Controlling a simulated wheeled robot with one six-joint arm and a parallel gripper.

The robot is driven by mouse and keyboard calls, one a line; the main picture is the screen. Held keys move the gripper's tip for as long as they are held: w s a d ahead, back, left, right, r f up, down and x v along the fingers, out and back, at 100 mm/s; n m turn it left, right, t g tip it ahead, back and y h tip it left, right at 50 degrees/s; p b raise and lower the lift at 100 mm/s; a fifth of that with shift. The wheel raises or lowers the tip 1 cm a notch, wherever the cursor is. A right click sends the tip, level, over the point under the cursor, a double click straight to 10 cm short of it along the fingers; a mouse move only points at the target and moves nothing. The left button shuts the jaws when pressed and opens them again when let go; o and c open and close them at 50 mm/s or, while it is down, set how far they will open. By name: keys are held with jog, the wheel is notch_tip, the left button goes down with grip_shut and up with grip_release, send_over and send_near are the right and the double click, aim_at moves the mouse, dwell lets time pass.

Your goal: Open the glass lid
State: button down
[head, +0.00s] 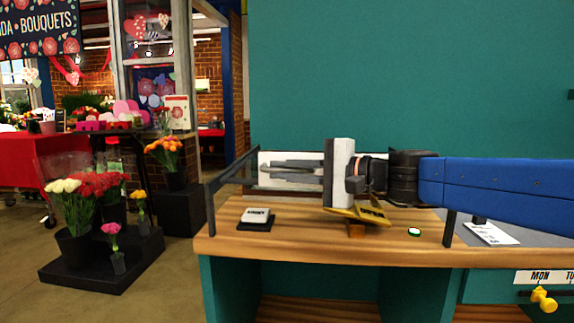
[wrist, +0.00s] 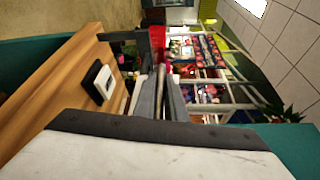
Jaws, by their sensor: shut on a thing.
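The glass lid shows as a dark frame (head: 232,168) above the left end of the wooden counter; its clear pane is hard to make out. Its frame also shows as a dark bar in the wrist view (wrist: 122,36). My gripper (head: 250,170) reaches in from the right, level above the counter, its fingertips at the lid's left side. The grey fingers also show in the wrist view (wrist: 160,88), close together around something thin that seems to be part of the lid. The exact contact is too small to see.
A small white-topped block (head: 256,215) sits on the counter (head: 310,245) below my gripper. A yellow sign on a wooden stand (head: 357,214) stands under my wrist. A white card (head: 490,233) lies at right.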

jog(key=shift+s+f, duration=0.1)
jog(key=shift+s, duration=1.05)
jog(key=c, duration=1.8)
grip_release()
jog(key=shift+d, duration=0.1)
jog(key=shift+v, duration=8.65)
